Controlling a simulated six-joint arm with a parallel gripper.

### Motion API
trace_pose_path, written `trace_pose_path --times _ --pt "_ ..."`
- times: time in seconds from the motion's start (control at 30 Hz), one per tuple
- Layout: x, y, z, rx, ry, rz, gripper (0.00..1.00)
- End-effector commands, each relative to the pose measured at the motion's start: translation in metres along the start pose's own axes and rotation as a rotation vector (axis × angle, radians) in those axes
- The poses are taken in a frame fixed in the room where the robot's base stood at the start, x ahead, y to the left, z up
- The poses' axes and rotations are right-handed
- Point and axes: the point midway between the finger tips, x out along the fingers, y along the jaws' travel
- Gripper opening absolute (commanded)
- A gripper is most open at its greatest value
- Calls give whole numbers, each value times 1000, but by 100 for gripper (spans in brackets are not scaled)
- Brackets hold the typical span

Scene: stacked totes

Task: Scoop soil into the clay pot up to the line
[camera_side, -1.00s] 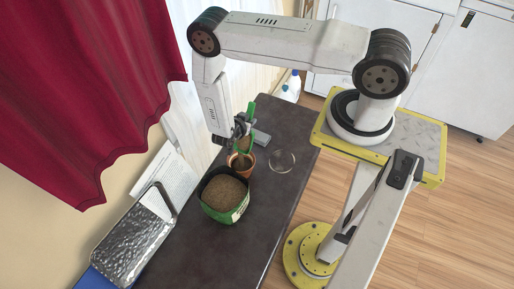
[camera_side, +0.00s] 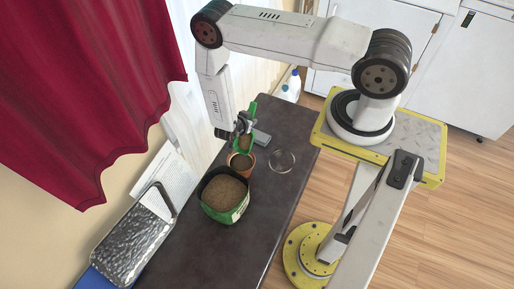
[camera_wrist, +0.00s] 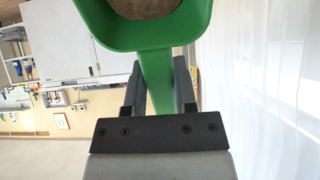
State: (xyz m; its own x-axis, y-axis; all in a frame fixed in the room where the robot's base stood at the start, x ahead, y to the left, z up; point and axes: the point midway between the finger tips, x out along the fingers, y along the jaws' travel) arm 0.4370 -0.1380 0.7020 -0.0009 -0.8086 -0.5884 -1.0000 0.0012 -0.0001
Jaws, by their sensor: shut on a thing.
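My gripper (camera_side: 241,124) is shut on the handle of a green scoop (camera_side: 245,143). In the wrist view the scoop (camera_wrist: 150,44) fills the top middle, its handle between the two fingers (camera_wrist: 157,90), with brown soil in its bowl. The orange-brown clay pot (camera_side: 241,170) stands on the dark table just below the scoop, with soil visible inside. I cannot make out the line in it. The green soil bag (camera_side: 238,213), open and full of brown soil (camera_side: 225,192), stands in front of the pot.
A clear round glass dish (camera_side: 282,161) lies right of the pot. A grey block (camera_side: 261,138) sits behind the scoop. A silver textured tray (camera_side: 132,238) leans at the left. The dark table (camera_side: 252,245) is clear toward its front.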

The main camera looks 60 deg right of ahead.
Motion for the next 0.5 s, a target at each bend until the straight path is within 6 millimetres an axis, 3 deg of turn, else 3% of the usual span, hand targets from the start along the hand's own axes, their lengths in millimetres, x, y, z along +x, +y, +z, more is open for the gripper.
trace_pose_path --times 0.5 --pt "36 0 5 4 -366 3 0"
